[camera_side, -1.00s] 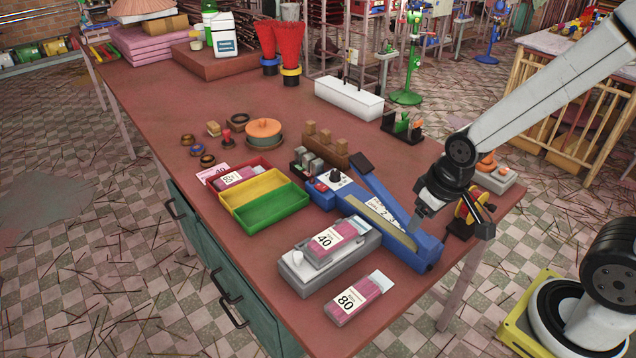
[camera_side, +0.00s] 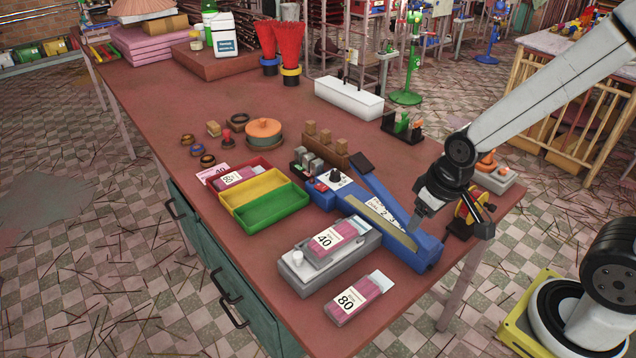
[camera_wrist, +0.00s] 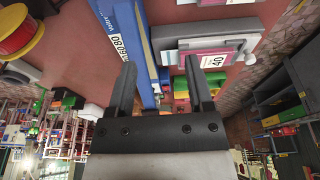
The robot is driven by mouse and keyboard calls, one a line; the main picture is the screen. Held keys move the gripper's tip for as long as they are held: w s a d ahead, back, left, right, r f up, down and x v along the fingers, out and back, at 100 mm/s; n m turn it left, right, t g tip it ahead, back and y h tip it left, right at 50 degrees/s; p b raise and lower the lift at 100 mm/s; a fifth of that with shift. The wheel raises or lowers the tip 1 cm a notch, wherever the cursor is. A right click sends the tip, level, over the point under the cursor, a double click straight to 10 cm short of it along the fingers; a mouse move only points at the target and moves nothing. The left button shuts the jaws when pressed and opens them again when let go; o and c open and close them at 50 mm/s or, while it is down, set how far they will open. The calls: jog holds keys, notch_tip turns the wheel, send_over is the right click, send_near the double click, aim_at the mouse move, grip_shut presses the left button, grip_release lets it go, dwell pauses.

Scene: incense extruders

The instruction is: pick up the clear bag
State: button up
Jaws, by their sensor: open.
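Clear bags with pink contents show in the side view. One labelled 40 (camera_side: 340,235) lies on the grey scale-like device (camera_side: 300,272), and one labelled 80 (camera_side: 358,299) lies on the table at the front. Another bag (camera_side: 240,177) lies in the red tray compartment. In the wrist view the bag labelled 40 (camera_wrist: 195,60) lies on the grey device, right of centre. My gripper (camera_side: 452,212) is above the right end of the blue sealer-like device (camera_side: 428,250), right of the bags. Its fingers (camera_wrist: 160,72) are apart with nothing held between them.
The yellow tray section (camera_side: 255,194) and green tray section (camera_side: 272,207) stand left of the blue device. A yellow and red spool (camera_side: 470,214) sits behind my gripper near the table edge. The table's left front strip is clear.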

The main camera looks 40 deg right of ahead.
jog(key=o, duration=0.5)
jog(key=shift+c, duration=0.2)
jog(key=w+a+f+n, duration=0.1)
jog(key=w+a+n, duration=0.1)
jog(key=w+n, duration=0.2)
jog(key=w+a+n+g, duration=0.1)
jog(key=w+a+n, duration=0.2)
jog(key=w+n, duration=0.2)
jog(key=w+a+f+n+g, duration=0.1)
jog(key=w+a+n, duration=0.1)
jog(key=w+n, duration=0.3)
jog(key=shift+a+f+n, duration=0.1)
jog(key=shift+f+n, duration=0.1)
jog(key=shift+n, duration=0.5)
jog(key=shift+a+f+n, duration=0.1)
jog(key=shift+f+n, duration=0.05)
jog(key=shift+n, duration=0.55)
jog(key=shift+w+a+f+n+g, duration=0.2)
jog(key=shift+w+a+n+g, duration=0.15)
jog(key=shift+n, duration=0.25)
jog(key=shift+d, duration=0.1)
